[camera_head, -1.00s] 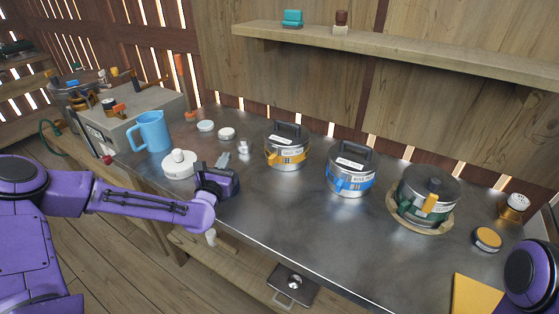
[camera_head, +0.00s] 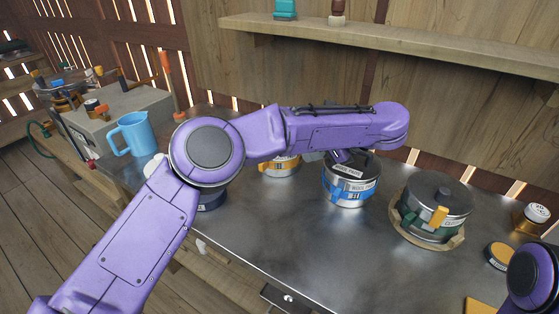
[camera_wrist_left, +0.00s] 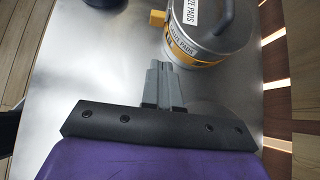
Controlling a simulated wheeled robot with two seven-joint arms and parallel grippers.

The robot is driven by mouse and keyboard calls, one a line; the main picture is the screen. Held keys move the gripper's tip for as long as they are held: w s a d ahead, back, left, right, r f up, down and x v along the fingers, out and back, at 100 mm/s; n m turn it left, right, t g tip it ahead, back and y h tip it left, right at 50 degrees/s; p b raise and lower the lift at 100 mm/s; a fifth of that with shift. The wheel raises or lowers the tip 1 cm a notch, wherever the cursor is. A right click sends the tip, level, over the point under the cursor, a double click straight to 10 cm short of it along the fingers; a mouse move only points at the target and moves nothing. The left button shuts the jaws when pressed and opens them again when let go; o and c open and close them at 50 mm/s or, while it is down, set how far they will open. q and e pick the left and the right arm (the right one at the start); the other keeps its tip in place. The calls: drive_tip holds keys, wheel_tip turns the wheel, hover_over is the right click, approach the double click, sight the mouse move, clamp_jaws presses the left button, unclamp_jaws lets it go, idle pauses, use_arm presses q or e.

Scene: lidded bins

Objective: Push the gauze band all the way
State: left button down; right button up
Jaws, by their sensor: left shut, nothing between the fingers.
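The gauze bin (camera_head: 281,168) is a round steel bin with a yellow band (camera_head: 279,170), mostly hidden behind my left arm in the head view. In the left wrist view the bin (camera_wrist_left: 205,45) shows a label ending in "ZE PADS", a dark handle, and the yellow band (camera_wrist_left: 190,54) around its side. A yellow tab (camera_wrist_left: 156,18) juts from the band. My left gripper (camera_wrist_left: 163,68) is shut and empty. Its grey fingertips are close to the band's near side; I cannot tell whether they touch. In the head view it is largely hidden by my arm. My right gripper is out of view.
A blue-banded bin (camera_head: 348,184) stands to the right, close under my left forearm. A green-banded bin (camera_head: 432,212) sits farther right on a wooden ring. A blue jug (camera_head: 131,134) is at the left. The front middle of the steel table is clear.

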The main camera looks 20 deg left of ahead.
use_arm(q)
drive_tip(key=p, duration=0.1)
approach(265, 167)
drive_tip(key=f, duration=0.3)
drive_tip(key=shift+a+f, duration=0.35)
drive_tip(key=shift+f, duration=0.05)
drive_tip(key=a, duration=0.1)
drive_tip(key=a+p, duration=0.1)
drive_tip(key=shift+w+a+r, duration=0.1)
drive_tip(key=shift+w+a, duration=0.15)
drive_tip(key=shift+a, duration=0.1)
drive_tip(key=shift+w+a, duration=0.1)
drive_tip(key=shift+a, duration=0.4)
